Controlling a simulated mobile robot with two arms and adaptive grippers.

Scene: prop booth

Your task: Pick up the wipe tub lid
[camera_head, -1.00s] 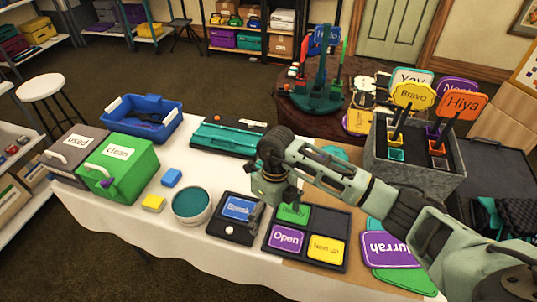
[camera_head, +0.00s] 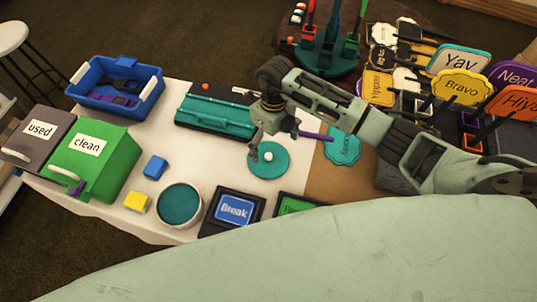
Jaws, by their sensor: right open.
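The wipe tub lid (camera_head: 268,168) is a flat teal disc with a white knob. It lies on the white tablecloth, right of centre. The wipe tub (camera_head: 180,204), round and white-rimmed with a teal inside, stands to the lid's lower left. My right gripper (camera_head: 272,138) is open and empty, pointing down just behind the lid's knob in the picture. Its fingers look apart from the knob; the exact height gap cannot be told. My left gripper is not in view.
A teal case (camera_head: 215,122) lies behind the lid. A teal sign (camera_head: 343,148) with a purple stick lies to its right. A black tray with a blue Break sign (camera_head: 234,209) is in front.

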